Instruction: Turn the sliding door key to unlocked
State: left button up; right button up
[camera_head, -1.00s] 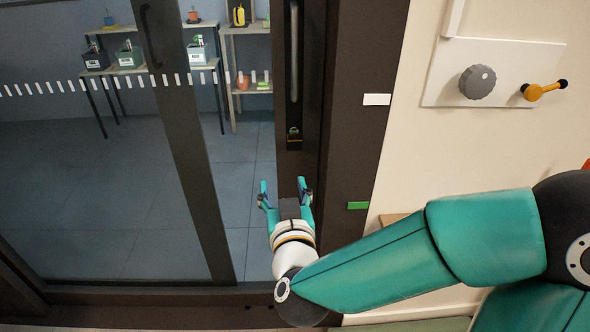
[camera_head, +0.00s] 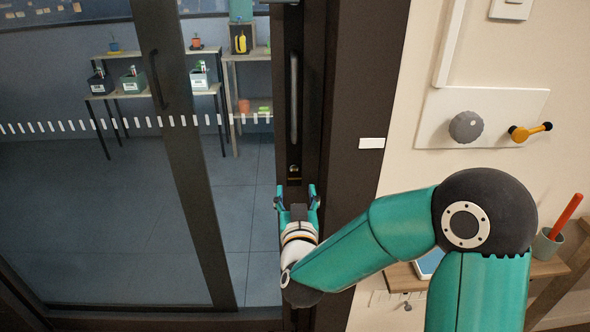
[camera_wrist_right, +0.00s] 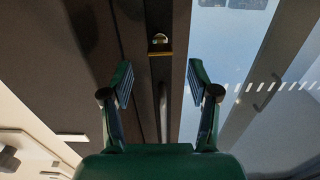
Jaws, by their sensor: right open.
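The sliding door (camera_head: 188,180) has a dark frame and glass panes. The small brass-coloured key or turn piece (camera_head: 294,169) sits on its dark upright, below the long vertical handle (camera_head: 294,100); its exact turn is too small to tell. It also shows in the right wrist view (camera_wrist_right: 160,39), at the top and ahead of the fingers. My right gripper (camera_head: 297,190) is open and empty, just below the key in the head view. In the right wrist view its spread fingers (camera_wrist_right: 160,75) stand apart from the key, either side of the handle line. My left gripper is out of view.
A wall plate with a grey knob (camera_head: 466,126) and a yellow lever (camera_head: 530,132) is at the right. Shelves with plants (camera_head: 155,92) are behind the glass.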

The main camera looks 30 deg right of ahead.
aim_at(295, 175)
jog(key=x, duration=0.7)
